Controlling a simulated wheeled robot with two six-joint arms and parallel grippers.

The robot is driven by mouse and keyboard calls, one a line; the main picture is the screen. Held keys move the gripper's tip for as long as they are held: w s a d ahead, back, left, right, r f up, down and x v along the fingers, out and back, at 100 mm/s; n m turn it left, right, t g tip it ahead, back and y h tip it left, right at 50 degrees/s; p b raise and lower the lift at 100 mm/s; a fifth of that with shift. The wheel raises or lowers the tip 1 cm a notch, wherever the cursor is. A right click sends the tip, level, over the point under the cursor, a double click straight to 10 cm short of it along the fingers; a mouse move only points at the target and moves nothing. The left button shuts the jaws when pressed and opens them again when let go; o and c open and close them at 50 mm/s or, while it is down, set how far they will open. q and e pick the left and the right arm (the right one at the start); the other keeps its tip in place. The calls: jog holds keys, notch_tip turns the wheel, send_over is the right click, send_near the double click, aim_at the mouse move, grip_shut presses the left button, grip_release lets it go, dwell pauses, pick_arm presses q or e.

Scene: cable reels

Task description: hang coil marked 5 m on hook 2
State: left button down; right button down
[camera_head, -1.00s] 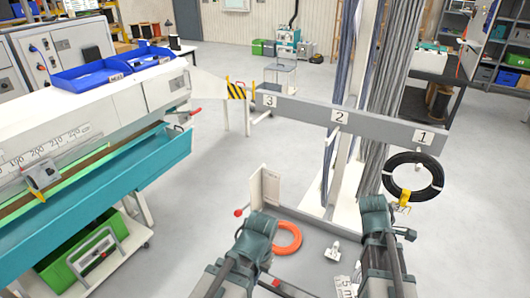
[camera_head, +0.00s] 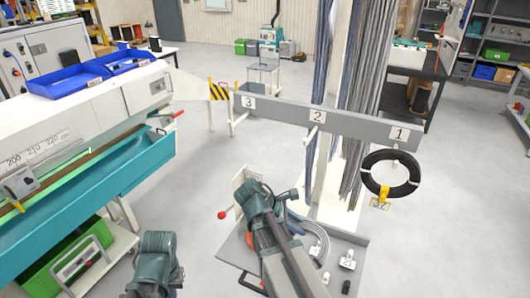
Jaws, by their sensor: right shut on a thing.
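A grey coil (camera_head: 319,240) shows beside my right forearm, partly hidden by it. My right gripper (camera_head: 308,232) is at this coil and shut on it; its fingers are mostly hidden by the arm. I cannot read a 5 m mark on the coil in this view. Hook 2 (camera_head: 311,138) is a pale peg under the label 2 on the grey rail (camera_head: 280,115), and nothing hangs on it. The coil is in front of the rail and lower in the picture. My left arm shows at the bottom left, but its gripper is out of view.
A black coil (camera_head: 370,184) with a yellow tag hangs on hook 1. Hook 3 (camera_head: 238,122) looks empty. Grey cables (camera_head: 364,100) hang behind the rail. A low tray (camera_head: 235,250) holds small white pieces (camera_head: 347,260). A teal bench (camera_head: 100,190) stands at the left.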

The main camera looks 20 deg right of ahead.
jog(key=w+a+r+t+h, duration=0.1)
jog(key=r+h, duration=0.3)
jog(key=r, duration=0.4)
jog(key=w+a+r+t+h+p, duration=0.1)
jog(key=w+a+r+t+h, duration=0.1)
jog(key=r, duration=0.7)
jog(key=w+a+r+n+t+h, duration=0.1)
jog(key=w+a+r+t+h, duration=0.1)
jog(key=r+h, duration=0.5)
jog(key=shift+a+r+t+p, duration=0.3)
jog(key=shift+a+r+t, duration=0.6)
jog(key=shift+a, duration=0.25)
jog(key=shift+w, duration=0.15)
jog(key=w+d+f+b, duration=0.2)
jog(key=w+d+f, duration=0.1)
jog(key=w+d, duration=0.5)
jog(key=shift+d+b, duration=0.4)
jog(key=shift+d, duration=0.45)
